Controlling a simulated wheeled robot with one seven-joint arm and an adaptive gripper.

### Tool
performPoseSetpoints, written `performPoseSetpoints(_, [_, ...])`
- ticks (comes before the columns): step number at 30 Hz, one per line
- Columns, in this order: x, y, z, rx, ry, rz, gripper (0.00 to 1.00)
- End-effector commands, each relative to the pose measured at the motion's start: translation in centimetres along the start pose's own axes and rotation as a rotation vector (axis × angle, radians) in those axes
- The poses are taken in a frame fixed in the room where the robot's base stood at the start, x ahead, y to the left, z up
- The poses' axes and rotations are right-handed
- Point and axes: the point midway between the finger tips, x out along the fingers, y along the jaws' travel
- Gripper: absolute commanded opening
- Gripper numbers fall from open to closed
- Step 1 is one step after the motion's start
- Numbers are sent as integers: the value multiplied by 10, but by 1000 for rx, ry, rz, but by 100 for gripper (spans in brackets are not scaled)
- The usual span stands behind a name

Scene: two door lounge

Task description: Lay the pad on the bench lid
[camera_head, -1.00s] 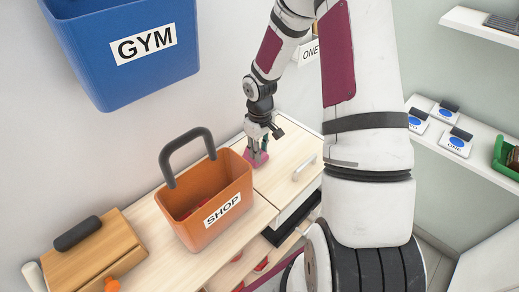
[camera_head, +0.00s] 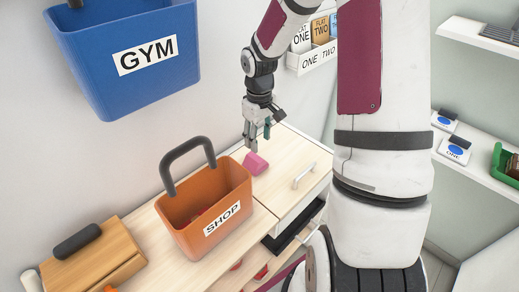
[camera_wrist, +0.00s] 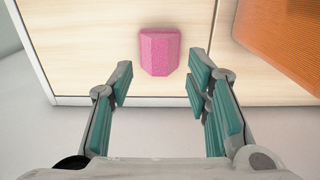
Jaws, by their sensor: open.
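The pink pad (camera_head: 255,163), a small faceted block, lies on the pale wooden bench lid (camera_head: 300,160), the one with a white handle, just right of the orange SHOP basket. The wrist view shows the pad (camera_wrist: 160,51) whole on the lid (camera_wrist: 90,40), near its edge. My gripper (camera_head: 257,147) is above the pad, apart from it. In the wrist view the gripper (camera_wrist: 160,88) has its teal-padded fingers wide apart with nothing between them, and the pad lies beyond the fingertips.
The orange SHOP basket (camera_head: 185,225) with a raised dark handle stands close left of the pad. A blue GYM bin (camera_head: 110,90) is on the wall above. A wooden box (camera_head: 95,262) sits at the bench's left end. Shelves (camera_head: 480,170) hold labelled items at right.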

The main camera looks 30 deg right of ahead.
Motion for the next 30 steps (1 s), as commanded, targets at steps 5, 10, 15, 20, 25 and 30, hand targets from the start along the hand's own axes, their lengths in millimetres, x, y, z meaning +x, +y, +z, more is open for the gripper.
performPoseSetpoints(5, [-24, 1, 0, 2, 1, 1, 44])
performPoseSetpoints(10, [-38, -3, 1, 0, 1, 11, 44])
performPoseSetpoints(15, [-80, -22, 12, 8, 17, 74, 44])
performPoseSetpoints(20, [-134, -54, 36, 38, 61, 145, 44])
performPoseSetpoints(25, [-181, -89, 69, 82, 134, 186, 44])
performPoseSetpoints(30, [-215, -124, 108, 125, 228, 185, 44])
